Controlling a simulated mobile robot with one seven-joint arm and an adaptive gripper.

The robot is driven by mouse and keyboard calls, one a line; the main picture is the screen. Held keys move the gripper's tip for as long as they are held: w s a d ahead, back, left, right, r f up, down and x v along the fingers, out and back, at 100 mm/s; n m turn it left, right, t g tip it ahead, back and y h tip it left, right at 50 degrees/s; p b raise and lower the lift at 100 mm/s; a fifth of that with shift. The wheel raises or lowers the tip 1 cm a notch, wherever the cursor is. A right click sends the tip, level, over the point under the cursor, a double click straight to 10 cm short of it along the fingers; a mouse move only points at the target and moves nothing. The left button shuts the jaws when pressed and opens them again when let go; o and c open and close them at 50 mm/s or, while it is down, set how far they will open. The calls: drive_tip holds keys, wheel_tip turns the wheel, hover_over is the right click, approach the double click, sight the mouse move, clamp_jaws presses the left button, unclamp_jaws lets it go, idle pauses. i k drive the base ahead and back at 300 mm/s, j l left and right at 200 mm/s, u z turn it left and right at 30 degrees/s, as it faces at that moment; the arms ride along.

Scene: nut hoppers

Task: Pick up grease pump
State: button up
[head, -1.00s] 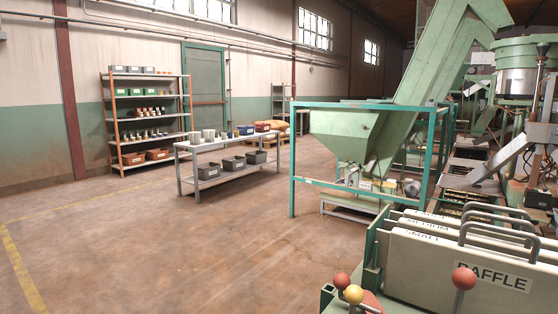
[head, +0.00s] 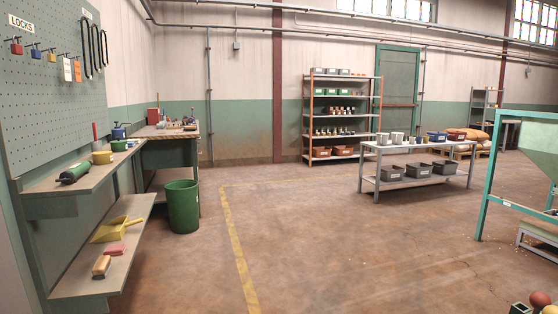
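I cannot tell for certain which item is the grease pump. A small blue pot-like item with a handle on top (head: 119,131) stands at the left, by the near end of the workbench, and may be it. A dark green cylinder with a black end (head: 75,172) lies on the upper wall shelf. A red-handled upright tool (head: 96,137) stands on the same shelf, next to a yellow round container (head: 102,157). My gripper is not in view.
A pegboard (head: 60,95) with locks hangs above the upper shelf (head: 45,186). A lower shelf (head: 85,280) holds a yellow dustpan (head: 115,230) and brushes. A green bin (head: 182,205) stands beside the workbench (head: 160,133). A grey table (head: 415,150) stands further right. The middle floor is clear.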

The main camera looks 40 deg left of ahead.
sight(69, 176)
drive_tip(key=u, duration=1.3)
